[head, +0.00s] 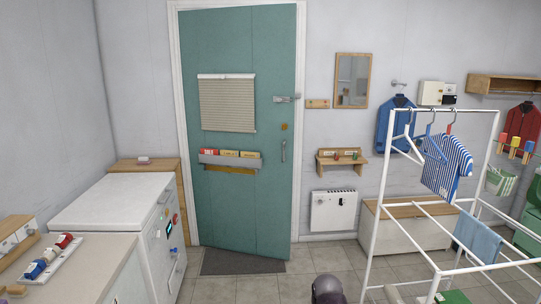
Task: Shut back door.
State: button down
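The back door (230,50) is teal and stands in a white frame in the back wall. Its lower right corner comes forward of the frame and its bottom edge slants, so it looks slightly ajar into the room, hinged at the left. A lever handle or latch (286,98) sits near its right edge, with a brass lock (284,127) and a vertical pull (283,151) below. A blind and a rack with small boxes are on its face. My gripper is not in view; a dark rounded part at the bottom centre looks like my arm.
A grey mat (243,263) lies at the door's foot. A white machine (125,210) and a counter (85,262) line the left. A white drying rack (436,205) with clothes fills the right. Tiled floor between them is clear. A heater (334,212) hangs right of the door.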

aim_at(247, 214)
jog(key=i, duration=3.5)
jog(key=u, duration=1.05)
